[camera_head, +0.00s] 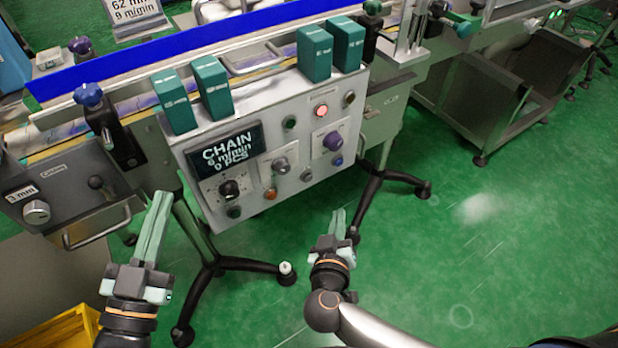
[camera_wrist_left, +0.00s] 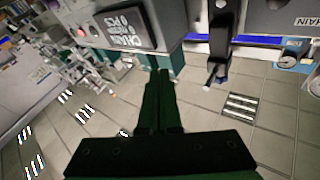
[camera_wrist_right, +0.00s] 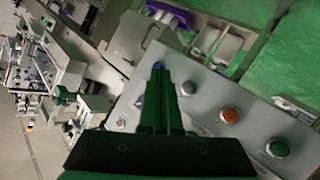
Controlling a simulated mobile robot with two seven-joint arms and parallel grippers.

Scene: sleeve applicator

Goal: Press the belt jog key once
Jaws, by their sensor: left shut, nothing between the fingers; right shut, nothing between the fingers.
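The control panel (camera_head: 255,150) is a light grey sloped box with a screen (camera_head: 228,152) reading CHAIN, 6 m/min, 0 PCS. It bears several keys and knobs; labels are too small to read, so I cannot tell which is the belt jog key. The lower row has a blue key (camera_head: 337,161), a grey key (camera_head: 306,175), an orange key (camera_head: 271,193) and a green key (camera_head: 233,212). My left gripper (camera_head: 161,196) is shut and empty, left of the panel. My right gripper (camera_head: 338,212) is shut and empty, below the panel's right part; its fingertips partly overlap the blue key (camera_wrist_right: 157,66) in the right wrist view.
A lit red button (camera_head: 321,110), a purple knob (camera_head: 333,141) and two rotary knobs sit higher on the panel. Green boxes (camera_head: 314,54) stand along its top, before the conveyor. Black tripod legs (camera_head: 235,264) stand below. A yellow crate (camera_head: 60,330) is at lower left.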

